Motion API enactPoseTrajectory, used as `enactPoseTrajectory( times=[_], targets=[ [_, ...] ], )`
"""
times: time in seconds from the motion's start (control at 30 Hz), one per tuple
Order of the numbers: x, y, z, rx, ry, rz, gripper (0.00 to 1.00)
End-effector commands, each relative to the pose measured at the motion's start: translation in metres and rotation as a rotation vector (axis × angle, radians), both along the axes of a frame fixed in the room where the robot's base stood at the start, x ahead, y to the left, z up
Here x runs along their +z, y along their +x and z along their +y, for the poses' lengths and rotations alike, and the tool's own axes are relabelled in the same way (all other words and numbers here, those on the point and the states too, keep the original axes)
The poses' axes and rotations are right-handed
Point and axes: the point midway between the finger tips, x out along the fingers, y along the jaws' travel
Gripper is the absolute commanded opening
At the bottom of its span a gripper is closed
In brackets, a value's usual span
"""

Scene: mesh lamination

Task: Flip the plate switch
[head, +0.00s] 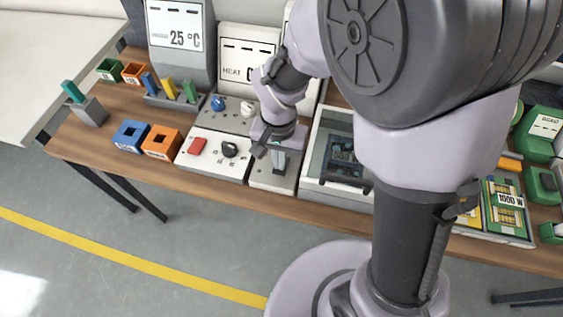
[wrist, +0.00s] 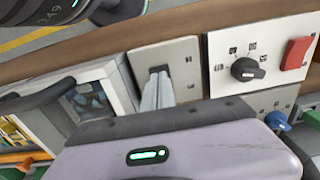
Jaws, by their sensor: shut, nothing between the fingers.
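A light grey switch panel (wrist: 185,58) stands upper middle in the wrist view, between a glass-lidded box and a white knob panel. A dark switch (wrist: 158,69) shows at its middle, partly hidden behind the fingertips. My gripper (wrist: 157,82) is shut and empty, its pale fingers right in front of the switch; I cannot tell whether they touch it. In the head view the same panel (head: 262,177) lies below my gripper (head: 279,167), which points down at it. The switch's position is hidden there.
A white panel with a red button (head: 197,146) and a black knob (head: 229,149) adjoins on the left. The glass-lidded box (head: 338,158) with a dark handle adjoins on the right. A blue knob (head: 217,103) is behind.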

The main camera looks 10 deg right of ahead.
Motion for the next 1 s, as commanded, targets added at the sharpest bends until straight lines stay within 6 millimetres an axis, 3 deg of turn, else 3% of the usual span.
enactPoseTrajectory(
  times=[1.0],
  targets=[
    [-0.016, 0.000, 0.000, 0.000, 0.000, 0.000, 0.00]
  ],
)
